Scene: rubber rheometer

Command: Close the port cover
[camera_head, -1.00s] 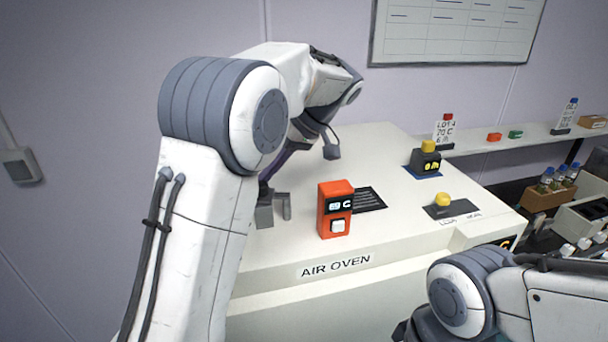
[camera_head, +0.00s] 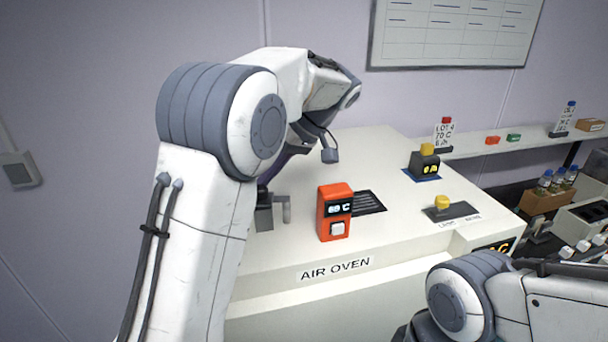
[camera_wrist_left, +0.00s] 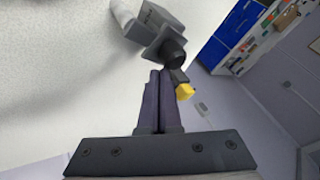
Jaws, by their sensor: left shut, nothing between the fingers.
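A grey port fitting (camera_head: 264,215) with a pale handle-like piece stands on the left of the white oven top, partly hidden by my left arm. In the left wrist view the grey fitting (camera_wrist_left: 158,22) has a dark round part (camera_wrist_left: 168,50) and a small yellow block (camera_wrist_left: 185,91). I cannot tell which part is the cover or how far open it stands. My left gripper (camera_wrist_left: 161,74) is shut and empty, its purple fingertips close to the dark round part; contact is unclear. In the head view the gripper (camera_head: 268,180) is mostly behind my arm. My right gripper is out of view.
On the oven top (camera_head: 390,240) stand an orange display box (camera_head: 335,212), a dark vent grille (camera_head: 369,202), a yellow knob (camera_head: 442,202) and a black box with a yellow top (camera_head: 425,162). A shelf (camera_head: 500,138) lies behind at right. My right arm fills the lower right.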

